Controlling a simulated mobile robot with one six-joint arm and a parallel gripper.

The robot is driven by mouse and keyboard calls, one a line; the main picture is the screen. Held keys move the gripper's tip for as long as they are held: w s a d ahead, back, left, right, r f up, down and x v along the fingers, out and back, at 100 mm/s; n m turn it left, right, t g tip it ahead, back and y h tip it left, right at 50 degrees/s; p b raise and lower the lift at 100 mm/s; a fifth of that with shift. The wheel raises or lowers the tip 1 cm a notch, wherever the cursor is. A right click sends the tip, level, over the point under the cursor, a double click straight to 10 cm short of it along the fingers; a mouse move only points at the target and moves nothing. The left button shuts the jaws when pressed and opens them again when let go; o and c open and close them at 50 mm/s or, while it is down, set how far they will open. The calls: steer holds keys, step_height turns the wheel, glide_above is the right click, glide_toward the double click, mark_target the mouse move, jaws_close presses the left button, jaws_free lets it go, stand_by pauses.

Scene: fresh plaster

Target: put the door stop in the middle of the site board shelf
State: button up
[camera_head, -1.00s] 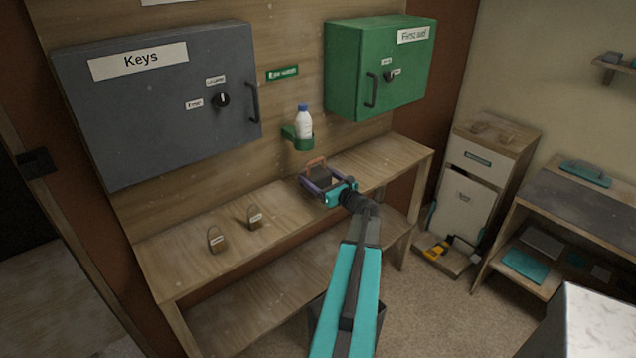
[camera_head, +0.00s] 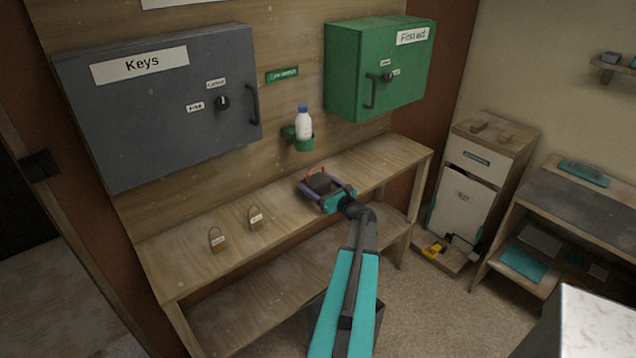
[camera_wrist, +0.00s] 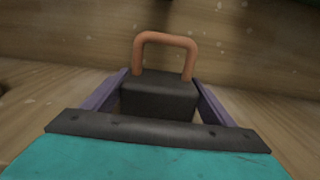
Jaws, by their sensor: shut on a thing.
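The door stop (camera_head: 319,184) is a dark block with an orange-brown loop handle. My gripper (camera_head: 322,190) is shut on it, with one purple finger on each side, as the wrist view also shows of the door stop (camera_wrist: 158,97). The handle stands up. The site board shelf (camera_head: 290,208) is the long wooden ledge below the board. The door stop is over or on its middle stretch, right of the padlocks. I cannot tell whether its underside touches the wood; the gripper hides that part.
Two tagged padlocks, a left one (camera_head: 218,240) and a right one (camera_head: 255,218), stand on the shelf's left half. A white bottle (camera_head: 304,124) sits in a green holder above the door stop. The grey key cabinet (camera_head: 160,110) and green first aid cabinet (camera_head: 350,70) hang above. The shelf's right end is clear.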

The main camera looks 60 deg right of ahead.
steer(key=o, duration=1.6)
steer(key=shift+r, duration=0.1)
steer(key=shift+s+a, duration=0.15)
steer(key=shift+s, duration=0.2)
steer(key=b+v, duration=0.3)
steer(key=v, duration=0.8)
steer(key=shift+s+a, duration=0.1)
steer(key=shift+s, duration=0.05)
